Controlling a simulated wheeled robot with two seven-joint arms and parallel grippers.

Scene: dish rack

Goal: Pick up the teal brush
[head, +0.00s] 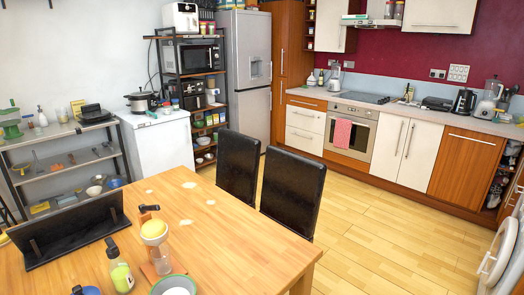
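I cannot make out a teal brush for certain. A small teal-green object (152,114) lies on top of the white chest-like appliance (160,143), in front of a cooking pot; it is too small to identify. Neither of my grippers shows in the head view.
The wooden table (225,232) holds a black stand-like panel (70,232), a green-liquid bottle (120,272), a yellow-topped item (153,230) and a green-rimmed dish (174,285). Two dark chairs (292,190) stand behind it. Cluttered shelves (65,160) are at left. Floor at right is clear.

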